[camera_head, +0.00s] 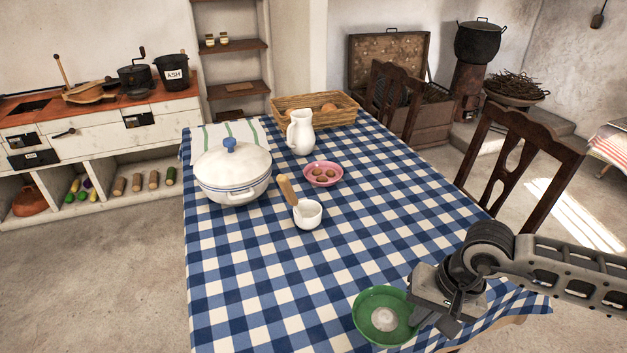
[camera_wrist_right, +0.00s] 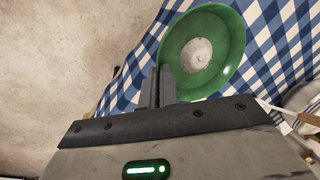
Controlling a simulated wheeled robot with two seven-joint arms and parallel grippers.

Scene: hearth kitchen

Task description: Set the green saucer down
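The green saucer (camera_head: 364,318), with a pale round centre, is at the near edge of the table, upright or nearly so. It also shows in the right wrist view (camera_wrist_right: 228,58). My right gripper (camera_head: 421,318) is at its right side. In the wrist view the fingers (camera_wrist_right: 160,88) are close together at the saucer's rim and appear shut on it. The saucer is over the checked cloth (camera_head: 270,300); I cannot tell whether its base touches it. My left gripper is not in view.
A white mortar (camera_head: 308,217) with a wooden-handled pestle, a pink dish (camera_head: 337,181), a lidded white pot (camera_head: 230,180), a white jug (camera_head: 300,135) and a basket (camera_head: 290,103) stand farther back. The cloth between them and the saucer is clear. A chair (camera_head: 545,148) stands at the right.

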